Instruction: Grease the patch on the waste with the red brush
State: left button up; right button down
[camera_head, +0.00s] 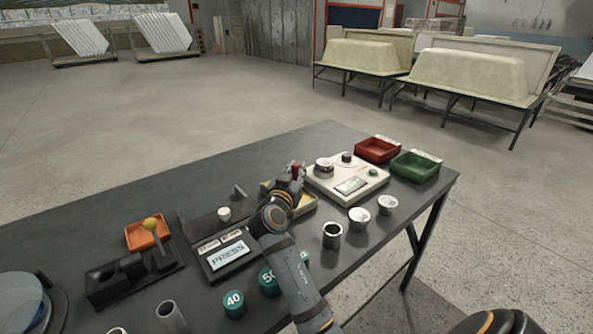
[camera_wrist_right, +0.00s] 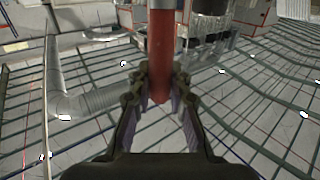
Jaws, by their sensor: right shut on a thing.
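My right gripper (camera_head: 293,174) is over the middle of the dark table and shut on a red handle (camera_head: 296,168), which looks like the red brush. In the right wrist view the red brush (camera_wrist_right: 160,50) stands between the fingertips of the gripper (camera_wrist_right: 160,88), its shaft running up out of the picture. Its bristles cannot be made out. A yellowish tray (camera_head: 306,205) lies just below the gripper and is partly hidden by it. I cannot tell which fitting is the waste, and no patch can be made out. My left gripper is not in view.
A press unit (camera_head: 229,256) stands left of my arm, and a scale (camera_head: 347,183) right of it. Red (camera_head: 377,149) and green (camera_head: 415,165) bins sit at the right end. Metal cups (camera_head: 332,236) and green weights (camera_head: 234,304) stand near the front. The back left tabletop is clear.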

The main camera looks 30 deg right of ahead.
jog(key=shift+f, duration=0.25)
jog(key=shift+w+r+p, duration=0.1)
jog(key=shift+r+p, duration=0.45)
jog(key=shift+r, duration=0.25)
jog(key=shift+r+p, duration=1.65)
jog(key=shift+r, duration=1.25)
jog(key=shift+f, duration=0.15)
notch_tip(320, 180, down, 7)
jog(key=b, duration=0.4)
jog(key=shift+b, duration=0.3)
